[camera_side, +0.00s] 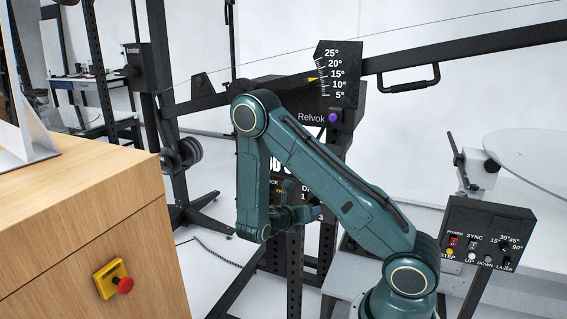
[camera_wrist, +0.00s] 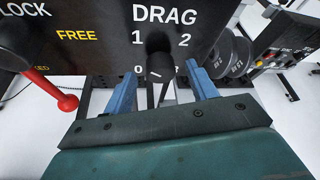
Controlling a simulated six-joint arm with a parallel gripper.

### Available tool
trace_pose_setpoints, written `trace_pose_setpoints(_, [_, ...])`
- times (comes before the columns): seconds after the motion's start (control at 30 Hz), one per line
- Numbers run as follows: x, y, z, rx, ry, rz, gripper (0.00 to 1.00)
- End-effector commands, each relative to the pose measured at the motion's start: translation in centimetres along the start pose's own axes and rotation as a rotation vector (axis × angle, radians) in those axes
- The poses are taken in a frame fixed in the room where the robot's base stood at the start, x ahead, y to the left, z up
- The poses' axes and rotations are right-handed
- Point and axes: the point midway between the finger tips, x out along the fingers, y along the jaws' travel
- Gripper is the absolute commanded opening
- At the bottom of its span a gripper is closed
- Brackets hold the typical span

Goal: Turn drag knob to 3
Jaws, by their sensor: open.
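The black drag knob (camera_wrist: 158,62) sits on a dark panel under the white word DRAG in the wrist view. The digits 1 and 2 are above it and a 0 is at its lower left. Another mark at its lower right is partly hidden. A short white line shows on the knob's lower part, but which digit it points to is unclear. My gripper (camera_wrist: 163,77) is open, its two blue fingers on either side of the knob in the picture, with gaps visible. Contact is not visible. In the side view, my arm hides the knob and most of its dial.
A red lever (camera_wrist: 62,98) with a ball end is left of the fingers, beside the FREE label. Weight plates (camera_wrist: 228,52) and a switch box (camera_side: 488,243) are to the right. A wooden cabinet (camera_side: 85,220) with a red stop button (camera_side: 125,285) stands at left.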

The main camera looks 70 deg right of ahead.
Motion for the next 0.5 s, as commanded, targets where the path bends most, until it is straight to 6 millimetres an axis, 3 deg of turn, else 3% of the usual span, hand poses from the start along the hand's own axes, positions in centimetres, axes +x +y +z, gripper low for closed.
trace_pose_setpoints(0.2, [1.9, 0.0, 0.0, 0.0, 0.0, -0.001, 0.57])
trace_pose_setpoints(0.5, [2.6, 0.0, 0.0, 0.0, 0.0, 0.001, 0.57])
